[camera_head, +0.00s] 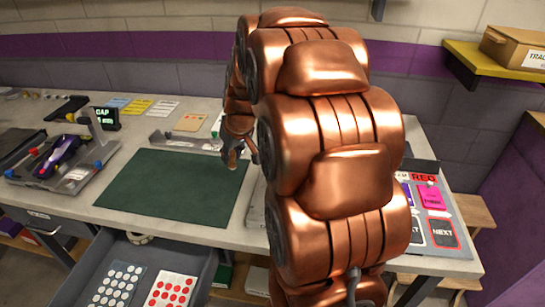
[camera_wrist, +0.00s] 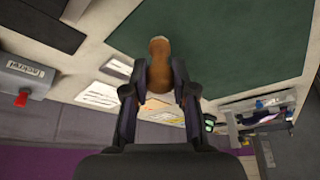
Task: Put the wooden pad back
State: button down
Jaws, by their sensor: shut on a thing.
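My gripper (camera_wrist: 160,93) is shut on a brown wooden piece, which I take to be the wooden pad (camera_wrist: 159,62). Its rounded end sticks out past the fingertips in the wrist view. In the head view my gripper (camera_head: 240,150) is over the back right part of the green mat (camera_head: 175,187), partly hidden by my copper arm. A small brown bit shows there at the fingers. The green mat also fills the top of the wrist view (camera_wrist: 230,45). I cannot tell whether the pad touches anything below.
A blue-purple car (camera_head: 58,157) sits on a grey fixture at the left, near a GAP display (camera_head: 105,118). Paper cards (camera_head: 160,108) lie at the back. An open drawer (camera_head: 190,262) holds dotted sheets. A board with cards (camera_head: 440,231) is at the right. The mat is clear.

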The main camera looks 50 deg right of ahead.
jog(key=d+p, duration=0.1)
jog(key=d, duration=0.4)
jog(key=d+f+p, duration=0.1)
jog(key=d, duration=0.5)
jog(key=w+d+p, duration=0.1)
jog(key=d+p, duration=0.1)
jog(key=d, duration=0.4)
jog(key=shift+f, duration=0.15)
notch_tip(320, 180, down, 3)
jog(key=shift+s+a+r+p, duration=0.1)
jog(key=shift+a+p, duration=0.05)
jog(key=shift+p, duration=0.45)
jog(key=shift+f, duration=0.35)
jog(key=shift+f, duration=0.15)
jog(key=c, duration=0.9)
grip_release()
jog(key=shift+c, duration=0.2)
